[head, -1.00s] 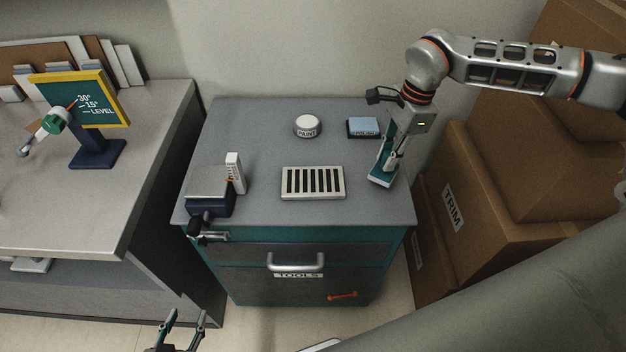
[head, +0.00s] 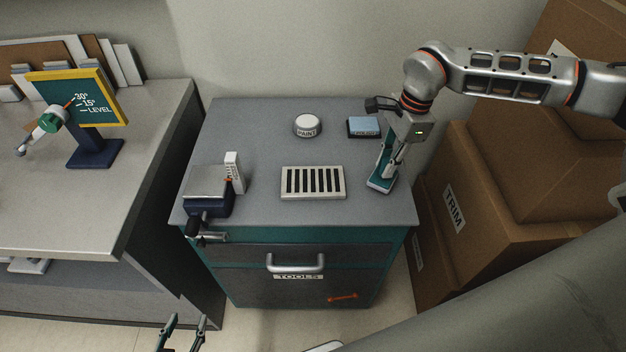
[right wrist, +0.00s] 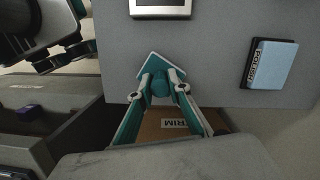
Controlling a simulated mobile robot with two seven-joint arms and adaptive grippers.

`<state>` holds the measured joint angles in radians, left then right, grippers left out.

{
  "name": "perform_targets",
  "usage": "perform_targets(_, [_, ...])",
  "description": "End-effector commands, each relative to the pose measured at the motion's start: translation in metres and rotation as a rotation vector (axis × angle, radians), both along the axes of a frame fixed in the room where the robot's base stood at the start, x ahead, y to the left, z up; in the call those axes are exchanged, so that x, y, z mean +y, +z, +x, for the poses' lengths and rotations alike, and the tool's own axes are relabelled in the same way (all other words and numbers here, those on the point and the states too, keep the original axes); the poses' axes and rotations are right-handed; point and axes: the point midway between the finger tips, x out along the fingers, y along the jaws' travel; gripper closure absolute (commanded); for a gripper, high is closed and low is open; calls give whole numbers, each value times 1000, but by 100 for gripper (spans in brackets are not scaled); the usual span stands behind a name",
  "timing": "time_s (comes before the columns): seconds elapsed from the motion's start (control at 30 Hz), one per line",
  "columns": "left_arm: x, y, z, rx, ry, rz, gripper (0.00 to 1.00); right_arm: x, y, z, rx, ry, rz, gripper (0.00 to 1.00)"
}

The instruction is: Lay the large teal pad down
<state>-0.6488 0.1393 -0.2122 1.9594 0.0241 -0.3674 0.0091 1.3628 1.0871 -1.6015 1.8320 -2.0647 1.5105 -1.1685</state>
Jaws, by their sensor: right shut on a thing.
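The teal pad (head: 379,185) is at the right side of the grey cabinet top, below my right gripper (head: 386,172). In the right wrist view the pad (right wrist: 152,66) shows a pale-edged corner and a round teal knob, and my right gripper (right wrist: 161,88) is shut on that knob. The pad is at or just above the cabinet top (head: 255,130); I cannot tell if it touches. Most of it is hidden by the fingers. My left gripper (head: 186,328) is empty at the bottom of the head view, its fingers apart.
A blue-topped block (head: 363,125) lies behind the pad, with a white PAINT puck (head: 307,123) to its left. A slotted plate (head: 313,182) lies left of the pad. A vise-like device (head: 209,192) stands at the left edge. Boxes (head: 455,205) stand close on the right.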

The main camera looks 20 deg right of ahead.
Motion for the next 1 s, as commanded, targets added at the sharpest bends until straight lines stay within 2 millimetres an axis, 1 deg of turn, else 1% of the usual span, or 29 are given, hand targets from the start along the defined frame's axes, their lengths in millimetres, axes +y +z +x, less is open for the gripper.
perform_targets(0.23, [0,-4,-1,1,-1,0,60,0,-7,0,0,0,0,100])
perform_targets(0.27, [0,-4,-1,1,-1,0,60,0,-8,0,0,0,0,80])
perform_targets(0.3, [0,-3,0,1,0,0,60,0,-7,0,-1,0,0,70])
perform_targets(0.33, [0,-3,0,1,0,0,60,0,-7,0,-1,0,0,63])
perform_targets(0.67, [0,-1,0,-1,-1,1,60,0,-6,0,0,0,0,63])
perform_targets(0.77, [0,-2,0,-1,-1,1,60,-1,-1,0,-1,0,0,63])
perform_targets(0.87, [0,-2,0,-1,-1,1,60,-3,11,0,-2,-1,1,63])
perform_targets(1.0, [0,-2,0,-1,-1,0,60,-7,37,0,-4,-1,1,63])
